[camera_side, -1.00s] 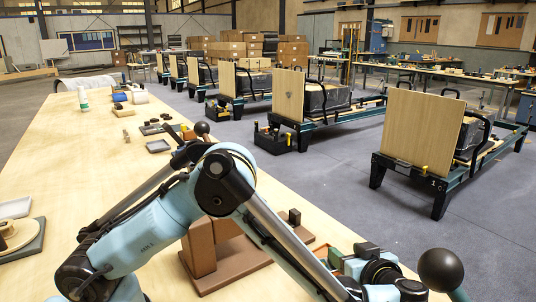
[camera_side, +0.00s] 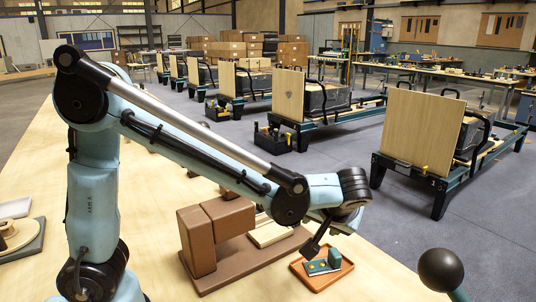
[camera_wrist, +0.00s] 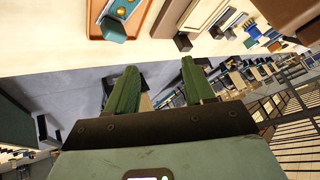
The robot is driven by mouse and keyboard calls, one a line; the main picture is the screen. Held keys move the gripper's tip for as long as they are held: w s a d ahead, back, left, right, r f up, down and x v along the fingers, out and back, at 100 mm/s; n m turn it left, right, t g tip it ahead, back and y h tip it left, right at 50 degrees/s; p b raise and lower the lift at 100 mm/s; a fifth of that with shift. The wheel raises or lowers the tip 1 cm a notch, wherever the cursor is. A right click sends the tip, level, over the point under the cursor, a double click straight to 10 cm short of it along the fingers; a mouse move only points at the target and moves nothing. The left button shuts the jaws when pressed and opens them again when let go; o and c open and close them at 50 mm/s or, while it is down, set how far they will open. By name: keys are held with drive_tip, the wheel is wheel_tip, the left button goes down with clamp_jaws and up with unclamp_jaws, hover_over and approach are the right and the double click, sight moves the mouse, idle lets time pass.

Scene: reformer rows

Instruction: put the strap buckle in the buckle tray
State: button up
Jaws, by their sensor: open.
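A shallow orange-brown tray (camera_side: 336,276) lies on the table near its front right edge. It also shows at the top left of the wrist view (camera_wrist: 98,30). A teal piece with brass-coloured studs (camera_side: 322,267), which looks like the strap buckle, sits in this tray; the wrist view shows part of it (camera_wrist: 117,12), cut off by the frame. My gripper (camera_wrist: 158,70) is open, its green fingers apart with nothing between them. It is raised clear of the tray. In the side view its fingers are not clear, and a dark arm part partly covers the tray.
Brown padded blocks (camera_side: 216,232) on a brown base stand left of the tray. A black ball-topped lever (camera_side: 438,270) stands at the front right. Beyond the table edge is open floor with reformers (camera_side: 420,125).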

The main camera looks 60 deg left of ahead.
drive_tip(key=s+a+m+t+h, duration=0.1)
drive_tip(key=s+a+m+h, duration=0.1)
drive_tip(key=s, duration=0.3)
drive_tip(key=s+a+m+t+h, duration=0.2)
drive_tip(key=s+m+h, duration=0.2)
drive_tip(key=s, duration=0.2)
drive_tip(key=shift+a+r+h, duration=0.4)
drive_tip(key=shift+r, duration=0.05)
drive_tip(key=shift+w, duration=0.1)
idle(0.7)
